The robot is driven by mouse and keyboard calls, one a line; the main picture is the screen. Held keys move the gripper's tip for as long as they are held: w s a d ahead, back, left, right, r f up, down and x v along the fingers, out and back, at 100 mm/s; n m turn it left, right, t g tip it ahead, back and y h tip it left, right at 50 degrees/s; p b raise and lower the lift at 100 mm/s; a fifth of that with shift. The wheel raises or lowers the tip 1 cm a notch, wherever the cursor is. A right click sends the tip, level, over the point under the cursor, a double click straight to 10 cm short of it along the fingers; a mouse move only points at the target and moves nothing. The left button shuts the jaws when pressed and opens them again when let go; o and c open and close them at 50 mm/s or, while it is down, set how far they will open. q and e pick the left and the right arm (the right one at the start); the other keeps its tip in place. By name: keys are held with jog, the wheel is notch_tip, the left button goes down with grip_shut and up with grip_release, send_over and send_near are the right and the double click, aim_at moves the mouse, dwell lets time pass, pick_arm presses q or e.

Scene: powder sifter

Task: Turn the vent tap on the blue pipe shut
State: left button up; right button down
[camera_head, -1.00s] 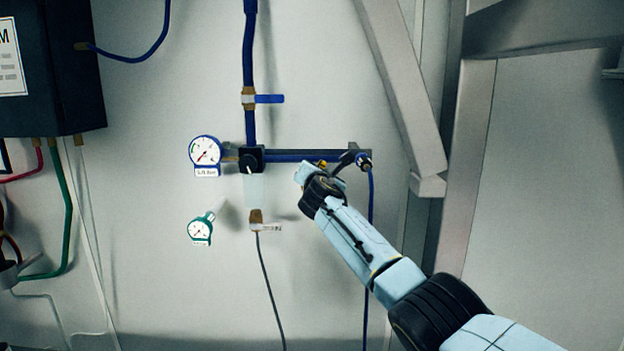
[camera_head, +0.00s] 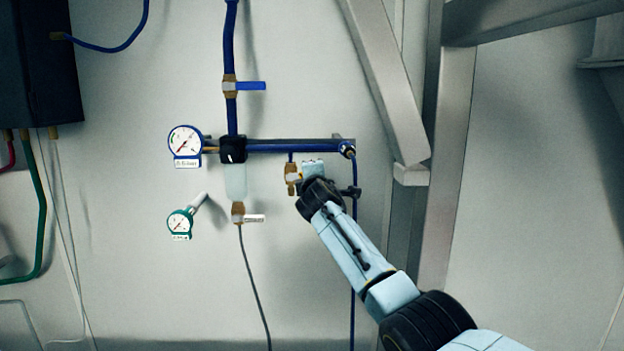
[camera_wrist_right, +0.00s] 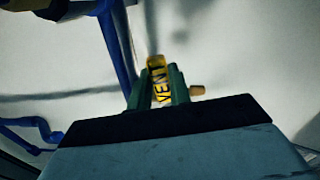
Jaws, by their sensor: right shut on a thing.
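The vent tap (camera_head: 292,178) has a brass body and hangs below the right half of the blue pipe (camera_head: 290,147) in the head view. My right gripper (camera_head: 304,178) is at its right side and hides part of it. In the right wrist view, the yellow handle (camera_wrist_right: 160,86) marked VENT sits between the dark green fingers of my right gripper (camera_wrist_right: 161,90), which are shut on it. A small brass piece (camera_wrist_right: 197,90) shows just right of the fingers. The handle's angle is hard to read in the head view. My left gripper is not in view.
A tap with a blue lever (camera_head: 250,86) is on the upright pipe above. A white gauge (camera_head: 186,141) and a green gauge (camera_head: 180,224) are at left. A lower brass tap (camera_head: 238,213) has a white tag. A slanted grey beam (camera_head: 385,80) stands right of the pipes.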

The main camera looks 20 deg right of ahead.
jog(key=shift+f+m+b, duration=0.55)
jog(key=shift+m, duration=0.35)
jog(key=c, duration=1.3)
grip_release()
jog(key=v, duration=1.3)
jog(key=shift+s+b, duration=0.2)
jog(key=shift+b, duration=0.15)
